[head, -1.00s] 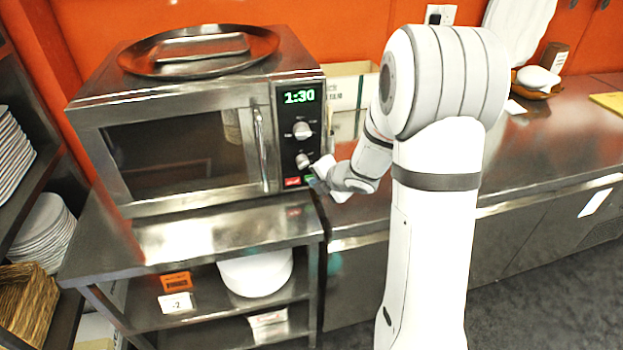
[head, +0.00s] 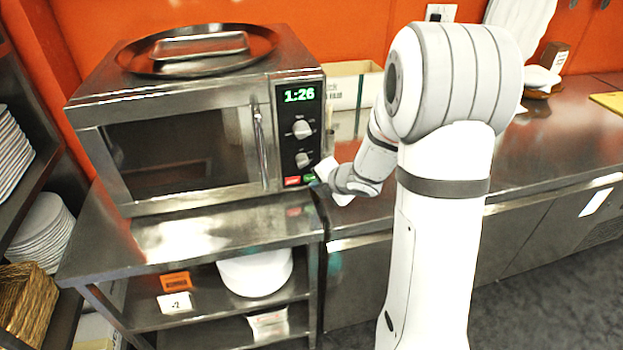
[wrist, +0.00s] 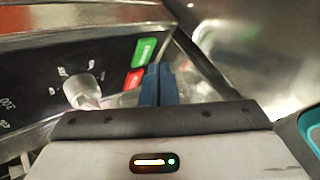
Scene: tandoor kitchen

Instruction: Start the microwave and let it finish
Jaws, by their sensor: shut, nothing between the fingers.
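The steel microwave (head: 170,130) stands on a steel shelf unit with its door shut. Its green display (head: 299,94) reads 1:26. Below it on the black panel are two knobs, a red button (head: 292,181) and a green button (head: 308,178). The wrist view shows the green button (wrist: 145,52), the red button (wrist: 133,80) and one pale knob (wrist: 84,92). My gripper (wrist: 158,72) is shut, its blue fingers together and empty. Its tips are close beside the two buttons; I cannot tell whether they touch. In the head view the gripper (head: 319,183) is at the panel's lower right.
A round metal tray (head: 150,67) lies on top of the microwave. A steel counter (head: 540,140) runs to the right, with a cardboard box (head: 350,88) at the back. Plates (head: 40,232) and a wicker basket (head: 25,300) are on the left rack. A white bowl (head: 255,272) sits on the shelf below.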

